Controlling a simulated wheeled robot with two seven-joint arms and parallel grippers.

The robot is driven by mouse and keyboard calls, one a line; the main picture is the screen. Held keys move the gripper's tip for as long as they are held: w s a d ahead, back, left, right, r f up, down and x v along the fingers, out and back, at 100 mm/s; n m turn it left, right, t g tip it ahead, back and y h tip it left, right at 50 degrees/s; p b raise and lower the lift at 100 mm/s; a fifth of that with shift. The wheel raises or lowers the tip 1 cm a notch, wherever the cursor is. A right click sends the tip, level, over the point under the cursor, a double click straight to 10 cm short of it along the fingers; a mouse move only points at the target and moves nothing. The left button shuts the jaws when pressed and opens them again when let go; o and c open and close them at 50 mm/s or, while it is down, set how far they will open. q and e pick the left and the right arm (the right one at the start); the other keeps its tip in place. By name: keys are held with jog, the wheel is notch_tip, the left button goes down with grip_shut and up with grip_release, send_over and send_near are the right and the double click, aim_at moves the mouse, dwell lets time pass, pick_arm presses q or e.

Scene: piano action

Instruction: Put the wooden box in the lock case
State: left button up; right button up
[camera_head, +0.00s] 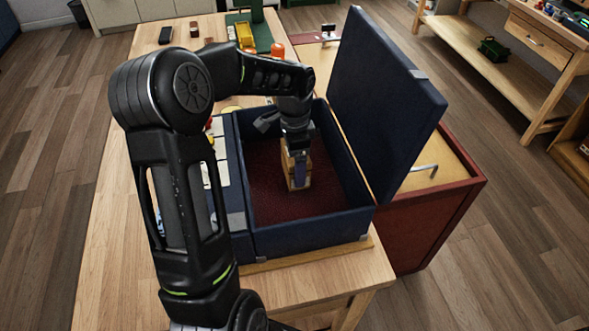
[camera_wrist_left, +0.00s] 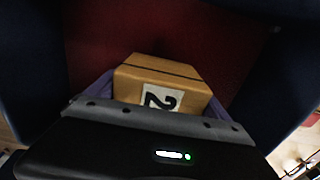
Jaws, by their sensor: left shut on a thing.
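The wooden box (camera_head: 300,176) is inside the open lock case (camera_head: 313,243), over its dark red lining. It also shows in the left wrist view (camera_wrist_left: 160,85), with a black "2" on a white label. My left gripper (camera_head: 297,172) reaches down into the case and is shut on the box, with a finger on each side in the wrist view. I cannot tell whether the box touches the case floor. The case is dark blue, with its lid (camera_head: 385,95) standing open on the right. My right gripper is not in view.
The case stands on a wooden table (camera_head: 110,255). White labelled items lie left of it, partly behind my arm. A green tray with a yellow item (camera_head: 245,35) is at the back. A dark red cabinet (camera_head: 430,225) stands right of the case.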

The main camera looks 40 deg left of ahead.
pick_arm(q)
jog(key=shift+f, duration=1.6)
jog(key=shift+f, duration=0.15)
jog(key=o, duration=1.3)
notch_tip(320, 180, up, 12)
jog(key=shift+r+b, duration=0.15)
jog(key=shift+b, duration=0.2)
